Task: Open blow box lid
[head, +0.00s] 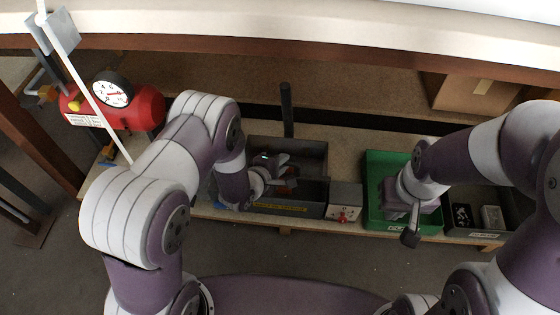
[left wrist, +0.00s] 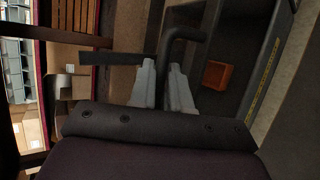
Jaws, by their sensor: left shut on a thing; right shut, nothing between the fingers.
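The blow box (head: 300,210) is a dark grey box with a yellow label on its front, left of centre on the bench. It also shows in the left wrist view (left wrist: 262,62), with its inside visible and an orange block (left wrist: 217,75) in it. My left gripper (head: 282,160) is over the box, shut on a dark bent handle (left wrist: 185,34). The handle passes between the two grey fingers (left wrist: 163,88). I cannot tell the lid's exact angle; my arm hides the box's left part. My right gripper (head: 410,238) is shut and empty at the green bin's front edge.
A green bin (head: 374,170) and a dark tray (head: 462,232) with small items stand right of the box. A small grey control box (head: 344,202) with a red button sits between. A dark post (head: 287,110) rises behind. A red tank (head: 140,108) with a gauge stands left.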

